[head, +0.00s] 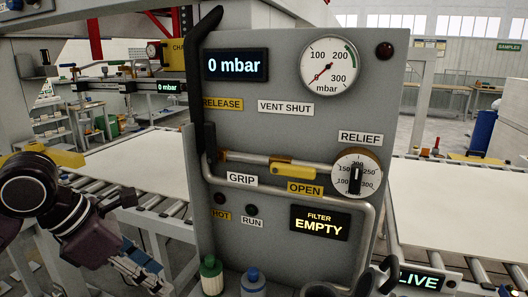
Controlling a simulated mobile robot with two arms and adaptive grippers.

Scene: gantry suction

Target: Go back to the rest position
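My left gripper (143,268) is low on the left of the head view, in front of the roller conveyor and left of the grey control panel (285,130). It points down and to the right, apart from the panel. Nothing is clearly seen in its fingers, and their gap cannot be made out. The panel has a 0 mbar display (236,66), a round gauge (330,66), a yellow lever (292,171), a relief dial (356,174) and a FILTER EMPTY display (320,222).
A green-capped bottle (211,275) and a blue-capped bottle (252,283) stand below the panel. A grey pipe (368,245) runs along it. Dark curved parts and a LIVE display (421,280) are at the bottom right. Large pale sheets (150,164) lie on rollers either side.

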